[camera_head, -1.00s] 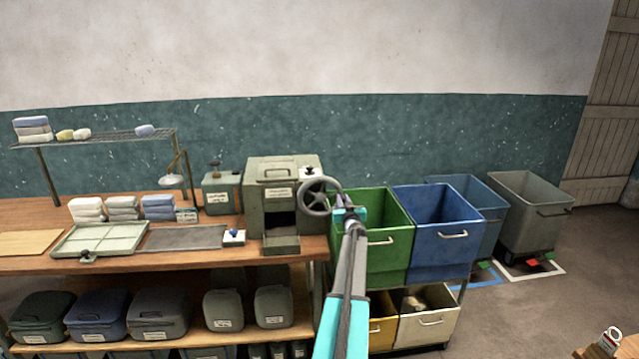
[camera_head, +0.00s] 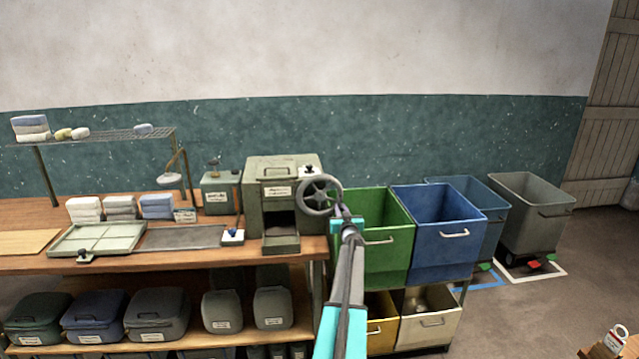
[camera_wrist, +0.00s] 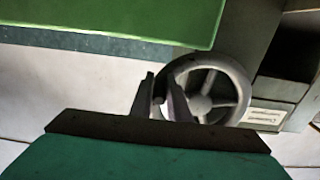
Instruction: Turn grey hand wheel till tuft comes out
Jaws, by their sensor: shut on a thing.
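The grey hand wheel (camera_head: 318,195) is on the right side of a grey-green machine (camera_head: 262,205) on the bench. My gripper (camera_head: 342,212) is at the wheel's right rim, its jaws shut on it. In the wrist view my gripper's fingers (camera_wrist: 160,98) stand at the left edge of the wheel (camera_wrist: 208,92), near a small dark knob. The machine's dark front opening is above a low tray (camera_head: 281,243). No tuft shows in the tray or the opening.
A green bin (camera_head: 385,262) stands just right of the wheel, with a blue bin (camera_head: 437,262) beside it. Folded cloth stacks (camera_head: 120,207) lie further left.

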